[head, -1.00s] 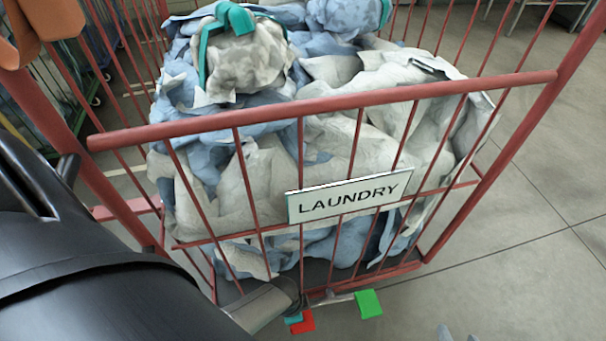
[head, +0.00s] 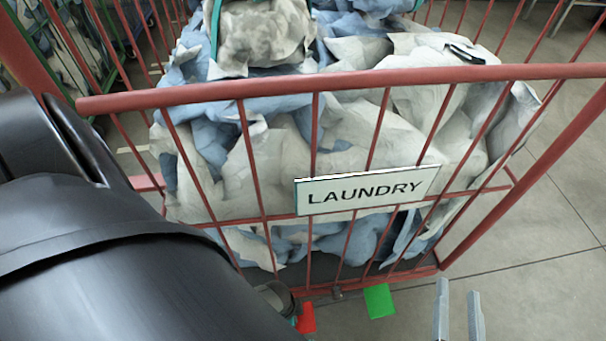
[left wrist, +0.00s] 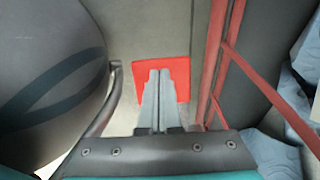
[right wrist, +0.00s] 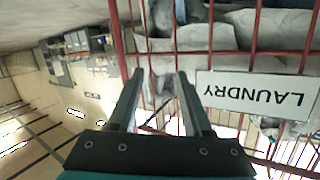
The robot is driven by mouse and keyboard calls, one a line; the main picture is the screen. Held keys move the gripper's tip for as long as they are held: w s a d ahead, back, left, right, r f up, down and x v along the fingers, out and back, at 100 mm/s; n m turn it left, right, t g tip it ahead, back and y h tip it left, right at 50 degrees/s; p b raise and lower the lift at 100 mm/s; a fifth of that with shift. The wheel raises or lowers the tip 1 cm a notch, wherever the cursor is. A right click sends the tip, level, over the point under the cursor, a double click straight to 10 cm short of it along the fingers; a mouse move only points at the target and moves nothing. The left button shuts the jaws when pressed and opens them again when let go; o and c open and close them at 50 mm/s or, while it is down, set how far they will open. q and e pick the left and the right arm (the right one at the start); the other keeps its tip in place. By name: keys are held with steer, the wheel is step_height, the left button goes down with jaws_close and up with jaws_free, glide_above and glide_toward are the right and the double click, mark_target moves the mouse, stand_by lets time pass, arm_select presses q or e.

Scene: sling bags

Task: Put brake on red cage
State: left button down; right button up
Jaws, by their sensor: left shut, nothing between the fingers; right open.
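The red cage (head: 345,87) holds laundry and has a white LAUNDRY sign (head: 366,190) on its near side. A red pedal (head: 306,318) and a green pedal (head: 379,301) show low at its base. In the left wrist view my left gripper (left wrist: 160,72) is shut and empty, its fingertips overlapping the red pedal (left wrist: 181,68); I cannot tell whether they touch. In the head view my left arm hides most of that hand. My right gripper (head: 458,312) is open and empty, to the right of the green pedal. The right wrist view shows its fingers (right wrist: 158,78) facing the cage bars beside the sign (right wrist: 255,95).
Grey and blue laundry (head: 400,110) fills the cage behind the bars. Another cage with green parts stands at the back left. The grey floor (head: 540,270) to the right of the cage is open.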

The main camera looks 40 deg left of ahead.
arm_select(q)
steer(key=shift+f, duration=0.55)
steer(key=shift+s+f+b, duration=0.1)
steer(key=shift+f+b, duration=0.05)
steer(key=shift+b, duration=0.2)
arm_select(e)
steer(key=shift+s+a+r+t, duration=0.25)
steer(key=shift+s+r+t, duration=0.25)
steer(key=shift+t, duration=0.4)
arm_select(q)
steer(key=shift+d+f, duration=0.1)
steer(key=shift+f, duration=0.05)
arm_select(e)
steer(key=shift+w+d+f, duration=0.1)
